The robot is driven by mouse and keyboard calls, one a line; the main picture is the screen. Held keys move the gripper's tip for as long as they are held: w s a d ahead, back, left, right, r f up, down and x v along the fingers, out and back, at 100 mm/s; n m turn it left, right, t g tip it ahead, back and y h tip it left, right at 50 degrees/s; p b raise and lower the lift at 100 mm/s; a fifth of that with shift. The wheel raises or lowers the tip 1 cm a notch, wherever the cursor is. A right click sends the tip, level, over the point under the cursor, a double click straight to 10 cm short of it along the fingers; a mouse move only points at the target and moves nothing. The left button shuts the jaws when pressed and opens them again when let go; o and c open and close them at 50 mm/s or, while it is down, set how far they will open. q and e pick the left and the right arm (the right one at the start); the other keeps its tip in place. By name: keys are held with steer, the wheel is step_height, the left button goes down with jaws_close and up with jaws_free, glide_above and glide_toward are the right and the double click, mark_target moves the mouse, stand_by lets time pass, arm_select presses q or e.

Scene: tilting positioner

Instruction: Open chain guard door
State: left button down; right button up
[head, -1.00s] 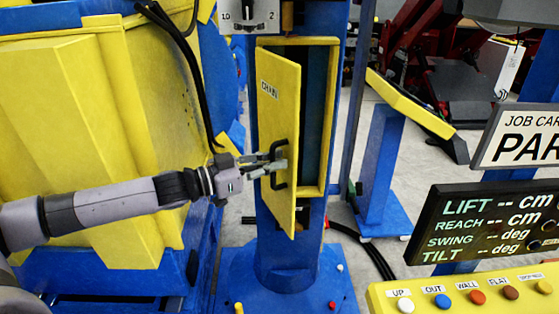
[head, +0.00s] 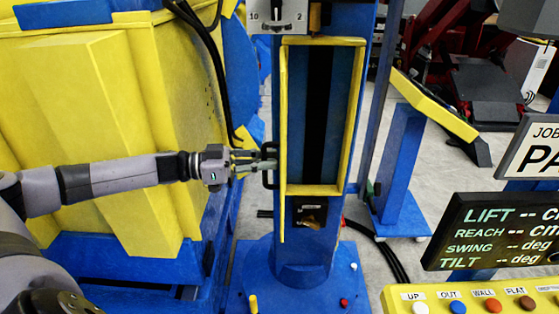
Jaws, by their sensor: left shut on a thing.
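The yellow chain guard door (head: 283,215) is swung wide open on the blue column and shows nearly edge-on at the left side of its frame. The opening (head: 317,115) behind it is exposed, with a dark vertical strip inside a yellow frame. The black door handle (head: 269,165) sticks out to the left of the door. My left gripper (head: 262,163) comes in from the left and is shut on the handle; its fingertips overlap the handle. My right gripper is not in view.
A large yellow and blue machine body (head: 75,120) fills the left, close behind my left arm. A yellow button panel (head: 470,298) and a dark display (head: 490,232) stand at the lower right. Black cables lie on the floor beside the column base (head: 300,290).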

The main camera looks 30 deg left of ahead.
arm_select(q)
steer(key=a+m+g+h+b, duration=0.2)
steer(key=a+m+g, duration=0.1)
steer(key=a, duration=0.6)
steer(key=shift+s+g+h, duration=0.3)
steer(key=shift+s+g, duration=0.05)
steer(key=shift+g, duration=0.35)
steer(key=shift+a, duration=0.15)
steer(key=c, duration=1.9)
jaws_free()
steer(key=shift+v, duration=6.05)
